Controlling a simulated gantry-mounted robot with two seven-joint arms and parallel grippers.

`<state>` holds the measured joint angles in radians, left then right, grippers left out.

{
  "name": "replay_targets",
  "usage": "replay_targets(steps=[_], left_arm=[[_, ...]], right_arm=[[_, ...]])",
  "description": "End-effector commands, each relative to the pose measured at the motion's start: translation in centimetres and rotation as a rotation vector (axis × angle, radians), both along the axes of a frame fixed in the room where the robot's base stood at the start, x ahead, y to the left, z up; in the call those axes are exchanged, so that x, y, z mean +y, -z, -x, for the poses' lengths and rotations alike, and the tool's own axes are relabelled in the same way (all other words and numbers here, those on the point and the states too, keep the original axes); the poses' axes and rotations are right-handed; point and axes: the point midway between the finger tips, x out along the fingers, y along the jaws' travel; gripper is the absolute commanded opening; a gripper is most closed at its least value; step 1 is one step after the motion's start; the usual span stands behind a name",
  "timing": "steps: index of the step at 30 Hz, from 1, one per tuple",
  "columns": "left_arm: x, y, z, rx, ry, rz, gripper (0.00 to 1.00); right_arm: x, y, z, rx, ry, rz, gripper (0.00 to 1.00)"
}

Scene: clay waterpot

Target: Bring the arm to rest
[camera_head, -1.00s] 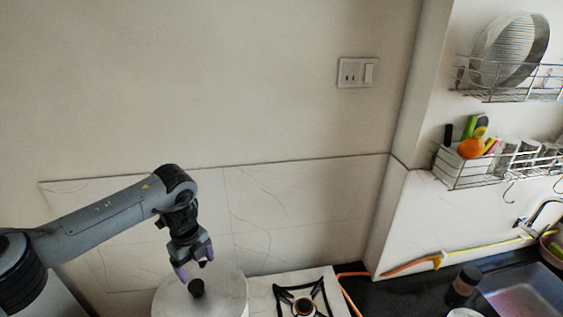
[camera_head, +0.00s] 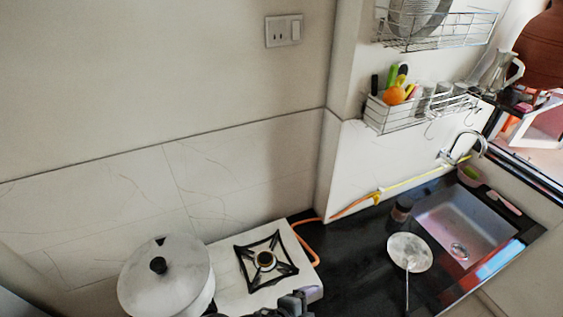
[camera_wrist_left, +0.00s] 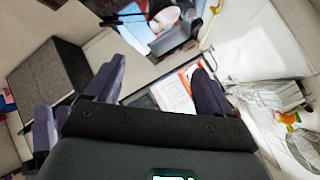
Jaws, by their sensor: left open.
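My left gripper (camera_wrist_left: 158,66) shows in the left wrist view with its two purple fingers apart and nothing between them. Beyond the fingers are a floor or low surface and blurred household items, with no object close to the jaws. In the head view a dark grey part of an arm (camera_head: 290,304) shows at the bottom edge, in front of the stove; I cannot tell which part it is. No gripper is at the white pot (camera_head: 160,290), whose lid with its black knob (camera_head: 158,265) is on. My right gripper is not clearly seen.
A gas stove (camera_head: 265,261) stands right of the pot, with an orange hose behind. A pan or ladle (camera_head: 410,252) lies near the sink (camera_head: 465,225). Wire racks (camera_head: 420,112) hang on the wall. A brown clay waterpot (camera_head: 545,48) stands at the far right.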

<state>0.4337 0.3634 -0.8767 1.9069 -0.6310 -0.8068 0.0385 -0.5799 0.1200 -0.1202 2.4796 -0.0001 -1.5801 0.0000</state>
Motion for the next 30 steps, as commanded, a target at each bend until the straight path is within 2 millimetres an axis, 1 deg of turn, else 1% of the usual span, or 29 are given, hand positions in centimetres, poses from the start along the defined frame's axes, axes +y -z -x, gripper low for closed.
replay_targets(steps=[1,2,5,8,9,10,11,12,14,15,18,21,24,26,30], left_arm=[[0.5,-0.9,0.7,0.036,-0.087,0.049,0.83],[1.1,-1.3,0.8,0.056,-0.144,0.071,0.83],[4.1,-2.2,1.3,0.138,-0.347,0.136,0.83],[8.4,-2.1,2.4,0.241,-0.561,0.175,0.83],[10.4,-1.9,3.0,0.286,-0.649,0.183,0.83],[11.9,-1.6,3.7,0.321,-0.714,0.188,0.83],[13.5,-1.3,4.3,0.357,-0.778,0.191,0.83],[15.5,-0.9,5.4,0.404,-0.858,0.191,0.83],[18.4,-0.3,7.2,0.472,-0.975,0.187,0.83],[20.1,0.1,8.5,0.514,-1.045,0.182,0.83],[23.9,0.9,11.6,0.607,-1.197,0.163,0.83],[26.6,1.3,14.3,0.677,-1.307,0.144,0.83],[28.1,1.5,16.1,0.72,-1.375,0.131,0.83],[28.6,1.5,16.7,0.733,-1.396,0.127,0.83],[28.6,1.5,16.7,0.733,-1.396,0.127,0.83]], right_arm=[[0.0,-0.5,0.0,0.0,0.001,-0.001,0.43],[0.0,-0.6,0.0,0.0,0.002,-0.002,0.43],[0.1,-1.1,0.0,-0.001,0.002,-0.003,0.43],[0.1,-1.5,0.0,0.0,0.003,-0.004,0.43],[0.1,-1.7,0.0,0.0,0.003,-0.004,0.43],[0.1,-1.8,0.0,0.0,0.003,-0.004,0.43],[0.1,-2.0,0.0,0.0,0.003,-0.004,0.43],[0.1,-2.1,0.0,0.0,0.003,-0.004,0.43],[0.1,-2.3,0.0,-0.001,0.003,-0.003,0.43],[0.1,-2.4,0.0,-0.001,0.003,-0.003,0.43],[0.1,-2.7,0.0,-0.001,0.002,-0.003,0.43],[0.0,-2.9,0.0,0.0,0.002,-0.002,0.43],[0.0,-2.9,0.0,0.0,-0.001,0.001,0.43],[-0.1,-3.0,0.0,0.0,-0.001,0.002,0.43],[-0.1,-3.0,0.0,0.0,-0.001,0.002,0.43]])
